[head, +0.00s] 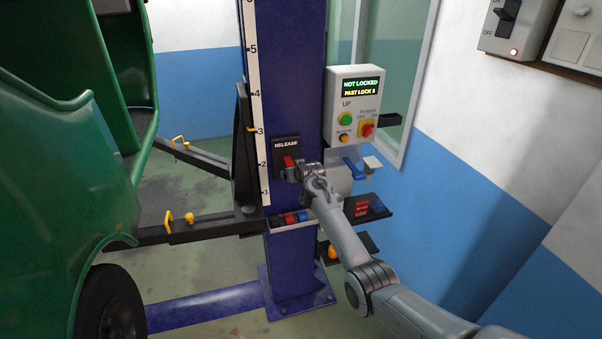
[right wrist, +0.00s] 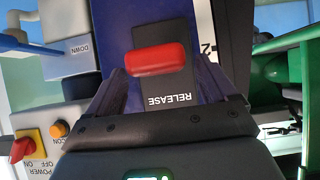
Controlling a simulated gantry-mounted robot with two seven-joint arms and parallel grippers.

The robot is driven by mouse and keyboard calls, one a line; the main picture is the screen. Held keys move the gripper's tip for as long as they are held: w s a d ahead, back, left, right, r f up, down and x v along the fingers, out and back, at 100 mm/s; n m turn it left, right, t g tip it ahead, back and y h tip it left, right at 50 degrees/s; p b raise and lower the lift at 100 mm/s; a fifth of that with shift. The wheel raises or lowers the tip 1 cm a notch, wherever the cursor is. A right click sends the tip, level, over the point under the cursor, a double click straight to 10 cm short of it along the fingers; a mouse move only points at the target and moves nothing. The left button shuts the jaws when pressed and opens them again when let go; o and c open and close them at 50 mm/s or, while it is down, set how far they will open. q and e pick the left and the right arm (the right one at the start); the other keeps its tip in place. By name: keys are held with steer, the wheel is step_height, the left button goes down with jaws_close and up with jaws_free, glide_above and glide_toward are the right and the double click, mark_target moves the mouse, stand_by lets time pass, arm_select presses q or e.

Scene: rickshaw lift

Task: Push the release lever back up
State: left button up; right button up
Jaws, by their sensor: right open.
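The release lever (head: 288,161) is a short red handle on a black plate (head: 286,148) marked RELEASE, on the blue lift column (head: 290,100). The handle sits below the word RELEASE. My right gripper (head: 300,172) is at the lever's lower right in the head view and hides part of the plate. In the right wrist view, which is upside down, the lever (right wrist: 156,58) lies between and just beyond the open fingers (right wrist: 163,72). I cannot tell whether a finger touches it. My left gripper is not in view.
A control box (head: 354,106) reads NOT LOCKED, PAST LOCK 3. A blue lever (head: 353,168) is below it. Small trays (head: 368,208) stick out lower on the column. A green rickshaw (head: 60,190) and black lift arms (head: 200,228) are at the left.

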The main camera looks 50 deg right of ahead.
steer(key=v, duration=0.9)
steer(key=shift+s+a+r, duration=0.1)
steer(key=shift+s, duration=0.05)
